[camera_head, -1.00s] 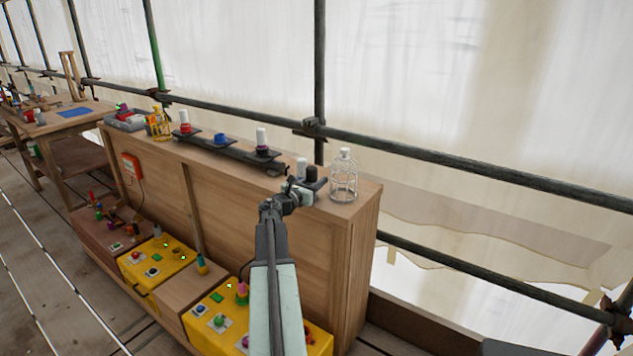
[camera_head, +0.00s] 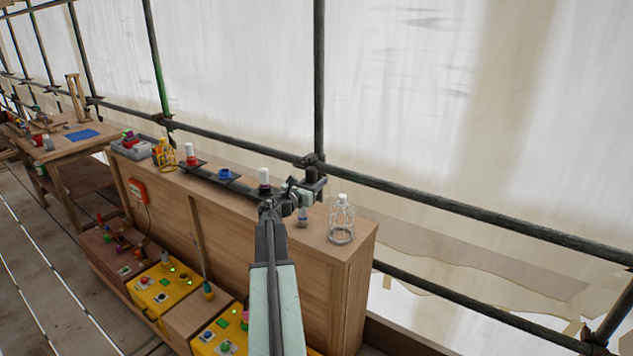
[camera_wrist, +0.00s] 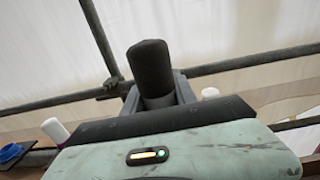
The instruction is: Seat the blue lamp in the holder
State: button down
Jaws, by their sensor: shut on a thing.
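My gripper (camera_head: 311,182) is shut on a dark-capped cylinder (camera_wrist: 152,68) with a grey lower part, held upright between the jaws. No blue shows on it, so I cannot tell whether it is the blue lamp. In the head view my gripper is above the right part of the cabinet top. A blue round socket (camera_head: 225,174) sits empty on the dark rail, left of my gripper; its edge also shows in the wrist view (camera_wrist: 11,153). White-topped lamps stand in the red socket (camera_head: 191,155) and in the dark socket (camera_head: 264,180).
A clear caged bottle (camera_head: 341,220) stands right of my gripper. A yellow caged lamp (camera_head: 166,153) and a grey bin (camera_head: 131,147) are at the far left. A scaffold pipe (camera_head: 420,195) runs behind the cabinet.

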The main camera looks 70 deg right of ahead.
notch_tip(320, 180, down, 18)
jog(key=b, duration=1.8)
jog(key=shift+f, duration=0.1)
jog(key=shift+r, duration=0.25)
jog(key=shift+f, duration=0.2)
jog(key=c, duration=1)
grip_release()
jog(key=shift+a, duration=0.1)
jog(key=v, duration=0.7)
jog(key=shift+a, duration=0.3)
